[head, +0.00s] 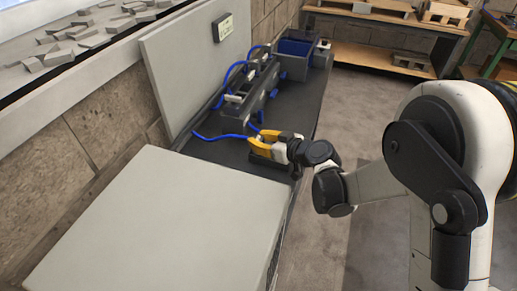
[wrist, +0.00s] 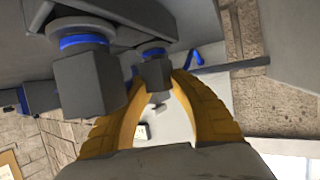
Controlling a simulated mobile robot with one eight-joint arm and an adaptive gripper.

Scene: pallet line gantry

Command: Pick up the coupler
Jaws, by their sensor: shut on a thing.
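My gripper (head: 262,142), with yellow fingers, is low over the dark bench top beside the end of a blue hose. In the wrist view my gripper (wrist: 156,78) is shut on a dark grey block-shaped coupler (wrist: 153,72) with a blue ring at its far end. A similar, larger-looking grey block (wrist: 90,82) with a blue ring stands to its left, close to the left finger. In the head view the held coupler is largely hidden by the fingers, and I cannot tell whether it is clear of its seat.
A dark grey rack (head: 250,95) with looping blue hoses (head: 222,137) stands behind my gripper. A dark bin (head: 294,66) with a blue inside is farther back. A pale panel (head: 190,65) rises on the left, and a large pale box (head: 150,225) stands in front. Floor (head: 350,105) is open to the right.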

